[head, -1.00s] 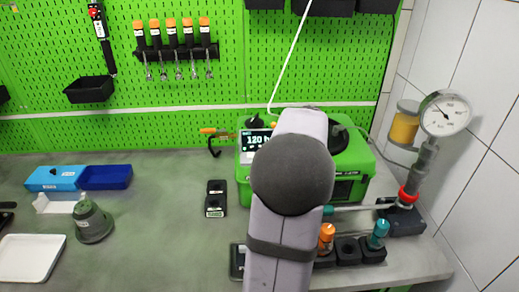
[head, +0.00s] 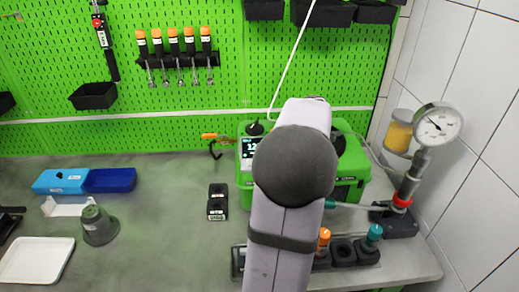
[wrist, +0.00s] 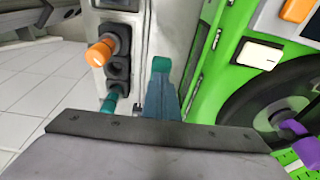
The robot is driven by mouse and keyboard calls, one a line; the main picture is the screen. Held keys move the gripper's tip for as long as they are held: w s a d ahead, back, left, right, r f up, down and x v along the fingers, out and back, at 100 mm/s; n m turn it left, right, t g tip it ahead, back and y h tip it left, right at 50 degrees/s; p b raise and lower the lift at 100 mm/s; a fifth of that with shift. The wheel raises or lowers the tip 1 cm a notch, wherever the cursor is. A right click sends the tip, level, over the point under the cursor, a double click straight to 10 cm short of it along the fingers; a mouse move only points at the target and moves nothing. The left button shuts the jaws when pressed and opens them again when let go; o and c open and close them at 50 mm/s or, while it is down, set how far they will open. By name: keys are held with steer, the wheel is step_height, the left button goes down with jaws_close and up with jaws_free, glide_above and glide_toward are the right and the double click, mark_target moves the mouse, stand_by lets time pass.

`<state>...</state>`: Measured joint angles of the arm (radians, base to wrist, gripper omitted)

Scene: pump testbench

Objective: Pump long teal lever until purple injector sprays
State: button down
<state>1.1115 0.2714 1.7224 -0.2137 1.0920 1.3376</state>
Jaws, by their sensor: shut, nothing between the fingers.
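The long lever has a teal end (head: 330,203) and a grey rod running right to the pump base (head: 397,222) with its red collar and round gauge (head: 438,122). My arm covers part of its left end in the head view. In the wrist view a teal end (wrist: 162,65) lies just beyond my gripper (wrist: 161,92), whose dark blue-teal fingers are shut and empty. I cannot tell whether they touch. A purple injector part (wrist: 305,148) shows at the right edge of the wrist view; no spray is visible. It is hidden in the head view.
The green tester (head: 350,165) stands behind my arm. A black holder (head: 343,252) with an orange-topped (head: 324,237) and a teal-topped injector (head: 375,233) is close in front of the lever. A tiled wall bounds the right.

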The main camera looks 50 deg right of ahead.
steer(key=shift+r, duration=0.15)
stand_by(0.4)
step_height(320, 180, up, 5)
steer(key=p, duration=0.4)
steer(key=w+a+f+n+t, duration=0.1)
steer(key=w+a+f+n, duration=0.1)
steer(key=w+a+n, duration=0.55)
steer(key=w+a+f+n, duration=0.3)
steer(key=w+a+n, duration=0.15)
steer(key=a, duration=0.65)
steer(key=s+a+f+n, duration=0.2)
steer(key=a+n, duration=0.5)
steer(key=a, duration=0.3)
steer(key=s+a+f+n+y, duration=0.1)
steer(key=s+a+f+n, duration=0.1)
steer(key=a+n, duration=0.6)
steer(key=a+f, duration=0.1)
steer(key=a, duration=0.2)
steer(key=shift+s+f+t+y, duration=0.2)
steer(key=shift+f+t+y, duration=0.1)
